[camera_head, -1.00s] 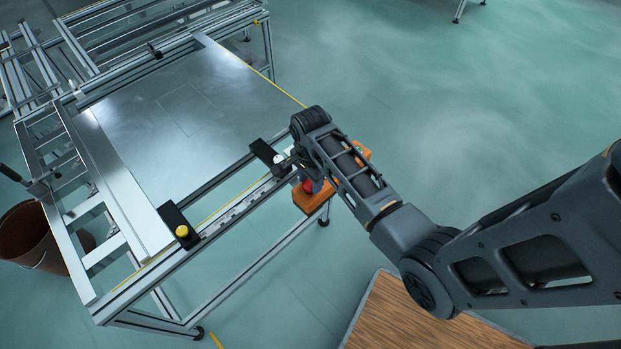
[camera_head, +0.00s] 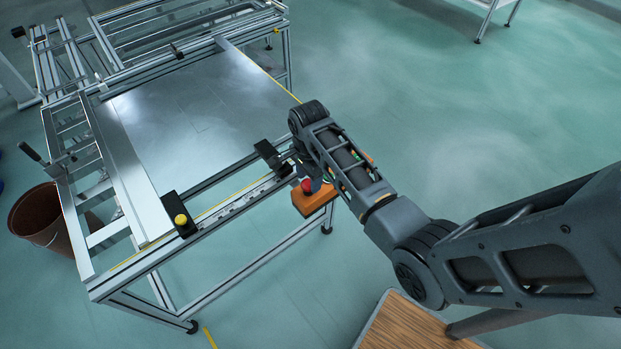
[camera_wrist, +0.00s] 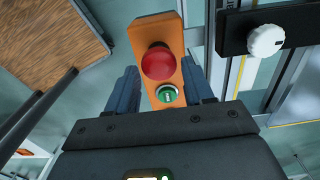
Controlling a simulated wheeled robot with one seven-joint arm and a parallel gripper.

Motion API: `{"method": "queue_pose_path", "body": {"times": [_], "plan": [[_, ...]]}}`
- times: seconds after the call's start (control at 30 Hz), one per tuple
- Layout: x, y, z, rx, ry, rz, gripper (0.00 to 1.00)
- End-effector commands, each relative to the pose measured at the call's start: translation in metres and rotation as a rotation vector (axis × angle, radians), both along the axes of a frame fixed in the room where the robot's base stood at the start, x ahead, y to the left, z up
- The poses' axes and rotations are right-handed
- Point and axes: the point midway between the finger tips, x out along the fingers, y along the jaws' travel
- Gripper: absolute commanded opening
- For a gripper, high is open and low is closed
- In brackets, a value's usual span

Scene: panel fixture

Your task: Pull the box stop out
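The orange control box (camera_wrist: 150,28) has a red mushroom stop button (camera_wrist: 158,63) and a green button (camera_wrist: 167,95). In the head view the box (camera_head: 316,203) sits at the front edge of the panel fixture, with its red button (camera_head: 307,186) showing beside my arm. In the wrist view my gripper (camera_wrist: 159,72) is open, with one dark finger on each side of the box and the red button between them. Finger contact with the button cannot be told. My arm hides most of the gripper in the head view.
A black clamp with a white knob (camera_wrist: 266,41) stands close right of the box in the wrist view. A black clamp with a yellow knob (camera_head: 181,220) is further left on the rail. A wooden platform (camera_head: 408,325) lies below my arm. A brown bucket (camera_head: 40,222) stands at left.

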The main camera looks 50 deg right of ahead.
Motion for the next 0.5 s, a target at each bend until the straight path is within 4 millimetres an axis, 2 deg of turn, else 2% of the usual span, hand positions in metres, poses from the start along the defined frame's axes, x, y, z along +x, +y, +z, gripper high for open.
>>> {"method": "queue_pose_path", "body": {"times": [0.03, 0.17, 0.4, 0.5], "plan": [[-0.0005, 0.0001, -0.0004, 0.000, 0.001, 0.000, 0.57], [-0.0007, 0.0004, -0.0012, 0.000, 0.001, 0.000, 0.69], [-0.0009, 0.0006, -0.0011, 0.000, 0.001, 0.000, 0.69], [-0.0003, 0.0004, 0.0054, 0.000, -0.001, 0.000, 0.69]]}}
